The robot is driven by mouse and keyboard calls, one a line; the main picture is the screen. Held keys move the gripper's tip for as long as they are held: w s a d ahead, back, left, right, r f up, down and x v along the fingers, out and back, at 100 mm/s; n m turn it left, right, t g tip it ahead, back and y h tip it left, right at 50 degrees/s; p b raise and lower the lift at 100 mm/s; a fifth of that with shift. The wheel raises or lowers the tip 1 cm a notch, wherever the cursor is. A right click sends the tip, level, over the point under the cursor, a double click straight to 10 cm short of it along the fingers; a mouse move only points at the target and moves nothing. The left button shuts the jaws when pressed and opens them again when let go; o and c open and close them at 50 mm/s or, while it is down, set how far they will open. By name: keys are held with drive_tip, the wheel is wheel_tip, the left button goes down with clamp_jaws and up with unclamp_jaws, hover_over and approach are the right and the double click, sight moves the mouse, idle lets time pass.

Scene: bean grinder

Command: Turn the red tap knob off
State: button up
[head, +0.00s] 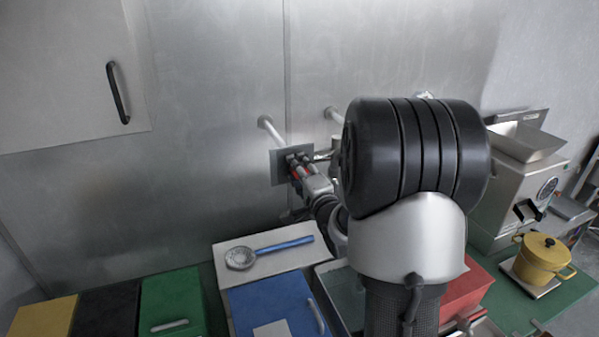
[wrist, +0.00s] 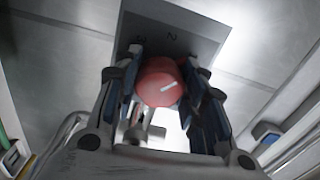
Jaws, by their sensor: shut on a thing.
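In the head view the grey plate (head: 279,168) is at the metal wall, and only a sliver of red shows by the fingers. My gripper (wrist: 160,90) is shut on the knob, with one finger on each side of it. It also shows in the head view (head: 297,168). My arm hides the area to the right of the plate.
Pipes (head: 268,125) stick out of the wall above the plate. Below stand a white box with a blue-handled strainer (head: 270,247), a blue box (head: 268,308) and a green box (head: 172,297). A grinder (head: 515,185) and a yellow pot (head: 544,258) are at the right.

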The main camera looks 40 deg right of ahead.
drive_tip(key=m, duration=0.4)
drive_tip(key=shift+r+m, duration=0.1)
drive_tip(key=shift+m, duration=0.2)
drive_tip(key=m+p, duration=0.1)
drive_tip(key=m, duration=0.4)
drive_tip(key=shift+m, duration=0.3)
drive_tip(key=o, duration=1.1)
drive_tip(key=shift+c, duration=0.2)
drive_tip(key=v, duration=0.7)
drive_tip(key=shift+s, duration=0.25)
